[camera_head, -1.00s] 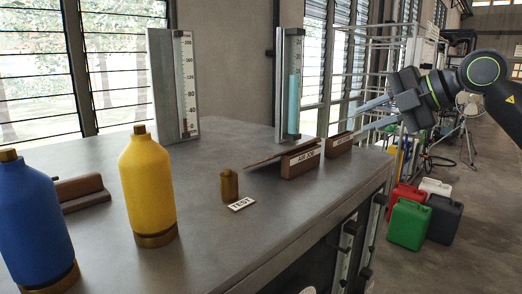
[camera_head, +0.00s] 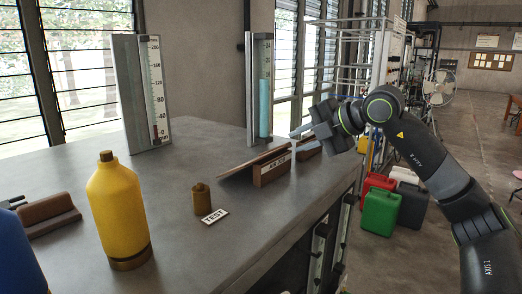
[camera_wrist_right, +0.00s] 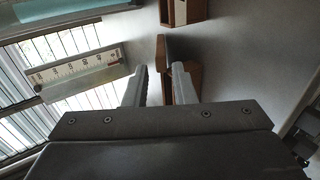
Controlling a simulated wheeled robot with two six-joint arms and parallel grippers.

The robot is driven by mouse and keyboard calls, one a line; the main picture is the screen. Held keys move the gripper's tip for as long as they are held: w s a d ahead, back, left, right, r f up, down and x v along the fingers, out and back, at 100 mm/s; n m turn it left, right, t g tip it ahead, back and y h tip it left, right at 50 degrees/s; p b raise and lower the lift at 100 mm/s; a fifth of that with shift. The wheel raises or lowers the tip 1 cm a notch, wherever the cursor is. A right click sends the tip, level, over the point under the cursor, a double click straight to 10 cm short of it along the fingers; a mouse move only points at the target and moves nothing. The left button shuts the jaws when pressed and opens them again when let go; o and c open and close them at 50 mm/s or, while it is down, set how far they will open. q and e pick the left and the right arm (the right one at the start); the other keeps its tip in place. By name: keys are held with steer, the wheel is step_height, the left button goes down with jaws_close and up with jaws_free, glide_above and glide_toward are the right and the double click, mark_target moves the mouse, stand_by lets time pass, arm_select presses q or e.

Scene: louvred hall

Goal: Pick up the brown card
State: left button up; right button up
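The brown card (camera_head: 254,160) is thin and flat. It lies tilted, its right side resting on a brown wooden block (camera_head: 272,173) with a white label reading "AIR-DRY". My right gripper (camera_head: 296,141) is up and to the right of the card, apart from it in the head view. In the right wrist view its two fingers (camera_wrist_right: 158,84) are spread with a gap between them. Brown pieces (camera_wrist_right: 162,50) show beyond the fingers there; I cannot tell which is the card. My left gripper is not in view.
A second brown block (camera_head: 308,149) stands behind. A brass-coloured weight (camera_head: 201,199) and a "TEST" label (camera_head: 214,216) are in front. A yellow bottle (camera_head: 118,215) stands left. Two upright gauges (camera_head: 141,95) (camera_head: 260,90) stand at the back. The grey bench (camera_head: 190,255) is clear at the front.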

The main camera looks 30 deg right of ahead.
mark_target(290, 144)
steer(key=shift+p+x, duration=0.3)
steer(key=shift+x, duration=0.85)
steer(key=shift+w+p, duration=0.25)
steer(key=shift+p, duration=0.1)
steer(key=p+x, duration=0.2)
steer(key=x, duration=0.2)
steer(key=shift+f+p, duration=0.1)
steer(key=shift+p, duration=0.2)
steer(key=shift+w+a+f, duration=0.1)
steer(key=shift+w+f, duration=0.15)
steer(key=shift+s, duration=0.1)
steer(key=shift+c, duration=0.3)
jaws_close()
